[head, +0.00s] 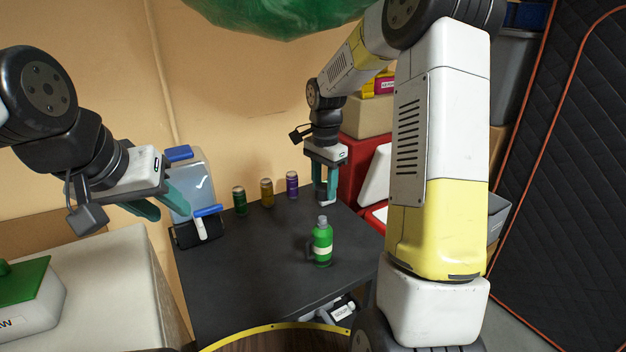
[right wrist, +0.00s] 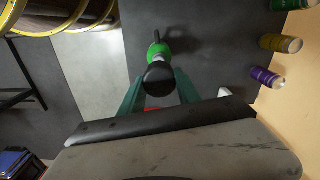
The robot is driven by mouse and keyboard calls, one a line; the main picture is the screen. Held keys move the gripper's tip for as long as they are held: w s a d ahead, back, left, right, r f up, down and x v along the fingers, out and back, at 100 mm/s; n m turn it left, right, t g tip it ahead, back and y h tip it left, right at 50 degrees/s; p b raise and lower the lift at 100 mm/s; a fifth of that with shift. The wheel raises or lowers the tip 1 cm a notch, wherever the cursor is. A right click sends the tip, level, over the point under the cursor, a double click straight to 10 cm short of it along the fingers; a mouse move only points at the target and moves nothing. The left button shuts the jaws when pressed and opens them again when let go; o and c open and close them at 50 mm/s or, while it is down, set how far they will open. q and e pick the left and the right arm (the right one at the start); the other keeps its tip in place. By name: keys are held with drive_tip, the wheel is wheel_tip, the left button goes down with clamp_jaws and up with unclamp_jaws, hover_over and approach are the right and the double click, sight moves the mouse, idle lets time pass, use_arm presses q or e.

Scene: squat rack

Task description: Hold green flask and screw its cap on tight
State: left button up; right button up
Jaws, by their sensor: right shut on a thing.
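The green flask (head: 322,243) stands upright on the dark table, with a pale label band, a side handle and a grey neck. My right gripper (head: 325,196) points down above and slightly behind it, shut on a small cap. In the right wrist view the dark round cap (right wrist: 160,76) sits between the teal fingers (right wrist: 158,98), and the green flask (right wrist: 158,48) shows beyond it, partly hidden. I cannot tell whether the cap touches the flask. My left gripper (head: 160,203) is open and empty, left of the flask, near the table's back left corner.
Green (head: 240,200), yellow (head: 267,192) and purple (head: 292,184) cans stand along the table's back edge. A blue-and-white handled tool (head: 205,222) and clear container (head: 190,185) are at the left. The table (head: 250,275) is clear around the flask.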

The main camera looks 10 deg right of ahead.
sight(323, 217)
drive_tip(key=shift+f, duration=3.45)
drive_tip(key=shift+f, duration=0.8)
drive_tip(key=o, duration=1.4)
drive_tip(key=shift+o, duration=0.4)
drive_tip(key=o, duration=0.3)
drive_tip(key=shift+o, duration=0.6)
drive_tip(key=shift+o, duration=1.4)
